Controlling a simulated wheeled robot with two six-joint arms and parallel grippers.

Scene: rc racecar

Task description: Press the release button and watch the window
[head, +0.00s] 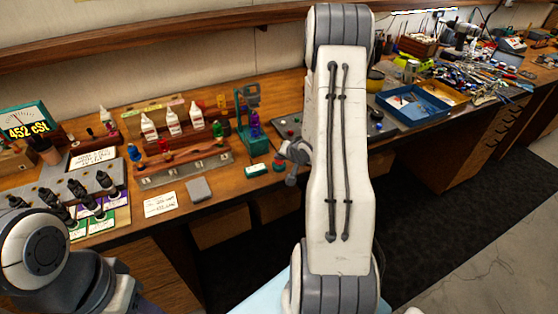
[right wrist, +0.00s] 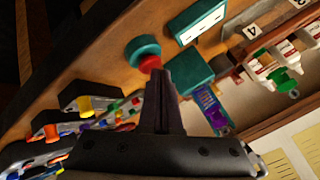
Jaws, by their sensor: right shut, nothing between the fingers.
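A red button (right wrist: 150,63) sits on a round teal base in the right wrist view; in the head view the red button (head: 278,165) shows small at the bench's front edge. My right gripper (right wrist: 159,73) is shut and empty, its tips right at the red button; I cannot tell whether they touch. Beside it is a teal panel with a white window (right wrist: 203,22), seen as a small green box (head: 256,169) in the head view. A teal stand (head: 244,115) holds a purple tube (head: 254,126). My left gripper is out of view.
White bottles (head: 172,123) stand behind a wooden rack (head: 185,155). A display reads 452 cSt (head: 28,129). Several black shocks stand on cards at left. A blue tray (head: 430,118) and loose tools lie at right. My right arm hides the bench middle.

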